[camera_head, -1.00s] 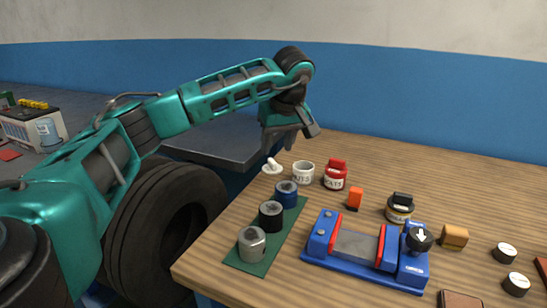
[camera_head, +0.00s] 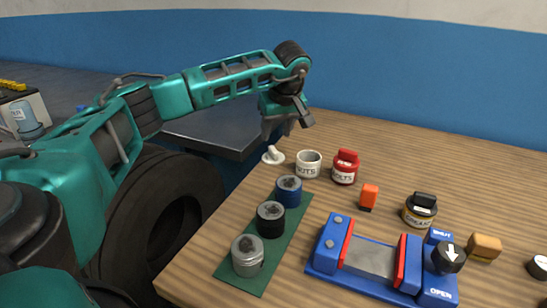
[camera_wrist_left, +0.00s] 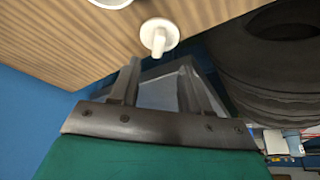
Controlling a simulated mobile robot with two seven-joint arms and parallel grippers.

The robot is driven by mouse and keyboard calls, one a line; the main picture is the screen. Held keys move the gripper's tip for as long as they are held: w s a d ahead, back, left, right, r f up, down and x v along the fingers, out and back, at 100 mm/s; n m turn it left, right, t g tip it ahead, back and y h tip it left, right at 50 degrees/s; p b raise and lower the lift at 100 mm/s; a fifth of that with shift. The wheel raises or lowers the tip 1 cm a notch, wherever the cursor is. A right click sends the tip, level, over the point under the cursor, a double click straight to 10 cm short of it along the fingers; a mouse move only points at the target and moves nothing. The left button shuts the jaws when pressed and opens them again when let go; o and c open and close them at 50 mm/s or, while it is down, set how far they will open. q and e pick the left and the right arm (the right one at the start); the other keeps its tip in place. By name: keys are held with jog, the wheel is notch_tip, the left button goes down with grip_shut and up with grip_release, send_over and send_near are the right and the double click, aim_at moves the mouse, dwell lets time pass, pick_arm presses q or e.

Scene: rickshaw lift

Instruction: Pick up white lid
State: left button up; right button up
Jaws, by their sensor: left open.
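The white lid (camera_head: 273,156) is a small round disc with an upright knob. It lies near the left back edge of the wooden table, beside the white NUTS jar (camera_head: 308,164). In the left wrist view the lid (camera_wrist_left: 160,37) shows just beyond my fingertips, near the table edge. My left gripper (camera_head: 284,125) is above and slightly right of the lid in the head view, pointing down. In the left wrist view its two fingers (camera_wrist_left: 160,77) are apart, with nothing between them. It is not touching the lid. My right gripper is not in view.
A red BOLTS jar (camera_head: 345,167) stands right of the white jar. A green mat (camera_head: 231,278) holds three cylinders in front. An orange block (camera_head: 368,197), a dark-lidded jar (camera_head: 421,210) and a blue vise (camera_head: 327,259) stand further right. A black tire (camera_head: 150,240) is left of the table.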

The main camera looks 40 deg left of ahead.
aim_at(273, 149)
pick_arm(q)
jog(key=b+x, duration=0.1)
jog(key=x, duration=0.5)
jog(key=shift+w+f, duration=0.15)
jog(key=shift+f, duration=0.2)
grip_shut()
